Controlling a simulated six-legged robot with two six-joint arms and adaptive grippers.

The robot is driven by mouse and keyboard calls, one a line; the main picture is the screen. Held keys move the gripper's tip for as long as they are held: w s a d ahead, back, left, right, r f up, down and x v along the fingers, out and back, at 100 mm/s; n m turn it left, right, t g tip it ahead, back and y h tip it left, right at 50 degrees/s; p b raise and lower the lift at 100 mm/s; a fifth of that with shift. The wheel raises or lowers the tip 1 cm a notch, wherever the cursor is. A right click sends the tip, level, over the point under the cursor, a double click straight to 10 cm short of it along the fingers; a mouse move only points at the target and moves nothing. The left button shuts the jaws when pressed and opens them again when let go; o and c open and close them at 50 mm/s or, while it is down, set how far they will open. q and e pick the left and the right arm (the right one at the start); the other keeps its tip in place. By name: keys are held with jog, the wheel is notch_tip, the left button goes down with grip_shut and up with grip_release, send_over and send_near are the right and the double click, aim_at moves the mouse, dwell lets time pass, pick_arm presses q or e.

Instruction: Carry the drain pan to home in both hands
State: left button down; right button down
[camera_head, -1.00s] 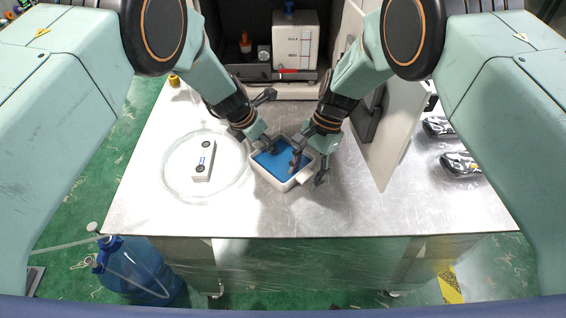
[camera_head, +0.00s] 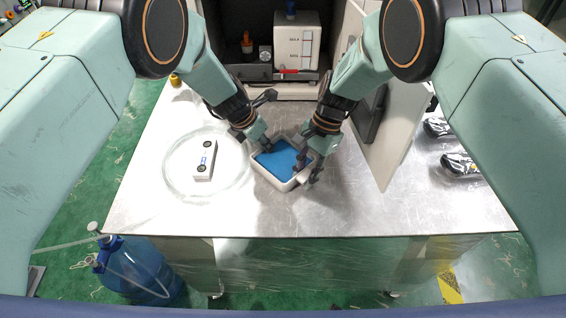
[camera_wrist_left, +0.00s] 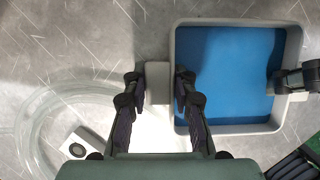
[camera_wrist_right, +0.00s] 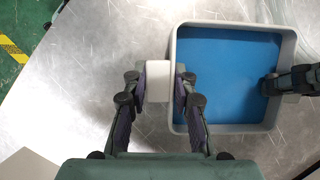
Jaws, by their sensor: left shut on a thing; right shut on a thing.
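The drain pan (camera_head: 268,179) is a pale grey, rounded square tray with blue inside, resting on the metal table. It has a small tab handle on two opposite sides. My left gripper (camera_head: 258,146) is at the pan's left side; in the left wrist view its fingers (camera_wrist_left: 159,88) are shut on one tab. My right gripper (camera_head: 311,168) is at the pan's right side; in the right wrist view its fingers (camera_wrist_right: 158,86) are shut on the other tab. The pan's far rim is partly hidden by my arms in the head view.
An open cabinet door (camera_head: 400,135) stands at the right, by a cabinet holding a white container (camera_head: 297,45). The table's front is clear.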

jog(key=shift+d, duration=0.1)
pick_arm(q)
jog(key=shift+r, duration=0.1)
pick_arm(e)
jog(key=shift+r, duration=0.1)
